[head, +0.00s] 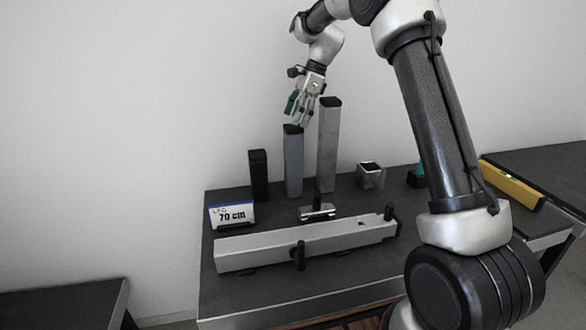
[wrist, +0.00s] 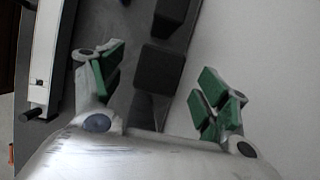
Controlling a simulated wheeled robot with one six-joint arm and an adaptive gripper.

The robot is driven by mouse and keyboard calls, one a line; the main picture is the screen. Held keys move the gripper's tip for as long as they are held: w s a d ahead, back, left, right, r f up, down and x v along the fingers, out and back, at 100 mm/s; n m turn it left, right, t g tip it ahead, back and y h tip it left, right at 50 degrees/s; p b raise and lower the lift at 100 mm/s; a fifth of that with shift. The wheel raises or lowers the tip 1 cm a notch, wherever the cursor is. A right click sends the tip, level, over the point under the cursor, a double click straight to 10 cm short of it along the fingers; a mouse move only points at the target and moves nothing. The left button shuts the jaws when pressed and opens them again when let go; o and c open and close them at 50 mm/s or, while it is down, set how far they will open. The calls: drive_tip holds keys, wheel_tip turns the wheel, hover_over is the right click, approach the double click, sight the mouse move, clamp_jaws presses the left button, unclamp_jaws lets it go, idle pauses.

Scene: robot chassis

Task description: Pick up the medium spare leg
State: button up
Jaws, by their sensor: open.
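The medium spare leg (head: 293,165) is a grey upright post with a dark cap. It stands at the back of the table between a shorter black leg (head: 259,175) and a taller grey leg (head: 328,145). My gripper (head: 300,110) is open and points down just above the medium leg's top, to the left of the tall leg's upper end. In the wrist view my green-padded fingers (wrist: 160,86) are spread wide with nothing held. A dark square cap (wrist: 158,66), which looks like the medium leg's, shows between and slightly beyond them. Contact cannot be told.
A long grey beam (head: 300,244) lies along the table front. A "LEG 70 cm" sign (head: 232,215), a small metal fixture (head: 318,210) and an open grey box (head: 371,175) stand near the legs. A yellow level (head: 512,185) lies at right. The wall is close behind.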

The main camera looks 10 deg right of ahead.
sight(285, 147)
drive_tip(key=x, duration=0.8)
drive_tip(key=shift+w+d+f, duration=0.1)
drive_tip(key=shift+d+f, duration=0.05)
drive_tip(key=shift+d, duration=0.15)
clamp_jaws()
